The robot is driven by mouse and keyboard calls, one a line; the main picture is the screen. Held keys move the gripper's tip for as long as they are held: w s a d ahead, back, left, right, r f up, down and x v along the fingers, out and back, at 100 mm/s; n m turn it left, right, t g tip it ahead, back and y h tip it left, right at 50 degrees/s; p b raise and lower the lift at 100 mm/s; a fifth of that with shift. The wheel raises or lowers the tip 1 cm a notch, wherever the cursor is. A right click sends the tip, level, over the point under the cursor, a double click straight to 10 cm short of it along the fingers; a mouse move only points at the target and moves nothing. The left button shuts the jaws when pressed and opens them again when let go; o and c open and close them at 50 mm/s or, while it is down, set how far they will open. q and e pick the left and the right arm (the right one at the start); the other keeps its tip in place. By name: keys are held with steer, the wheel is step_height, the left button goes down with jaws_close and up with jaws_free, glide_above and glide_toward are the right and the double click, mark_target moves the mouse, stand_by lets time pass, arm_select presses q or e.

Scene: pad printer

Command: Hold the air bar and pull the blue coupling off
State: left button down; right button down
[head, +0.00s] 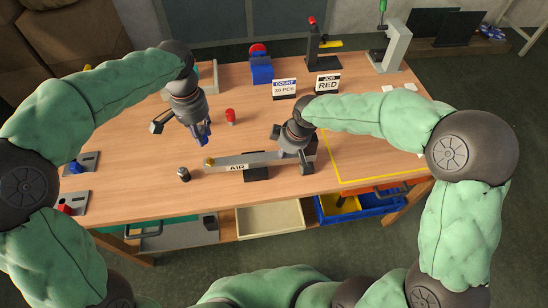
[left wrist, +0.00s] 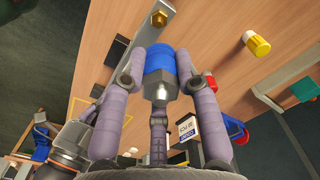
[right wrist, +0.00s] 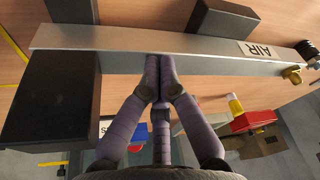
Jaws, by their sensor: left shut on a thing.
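The grey air bar (head: 262,159) lies across black supports on the table, with an AIR label and a brass fitting (head: 210,161) at its left end. My left gripper (head: 203,138) is shut on the blue coupling (left wrist: 158,72), which is clear of the brass fitting (left wrist: 159,18) and held above the table. A metal tip shows on the coupling. My right gripper (right wrist: 160,62) has its fingertips together against the side of the air bar (right wrist: 205,58), near its right part. No bar is visible between the fingertips.
Signs for COUNT (head: 284,88) and JOB RED (head: 328,84) stand behind. Fixtures (head: 75,200) sit at the left edge. The table's left middle is clear.

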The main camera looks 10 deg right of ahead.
steer(key=r, duration=0.6)
steer(key=shift+w+r, duration=0.2)
steer(key=shift+r, duration=0.1)
step_height(320, 180, up, 10)
stand_by(0.6)
steer(key=shift+f, duration=0.1)
stand_by(0.4)
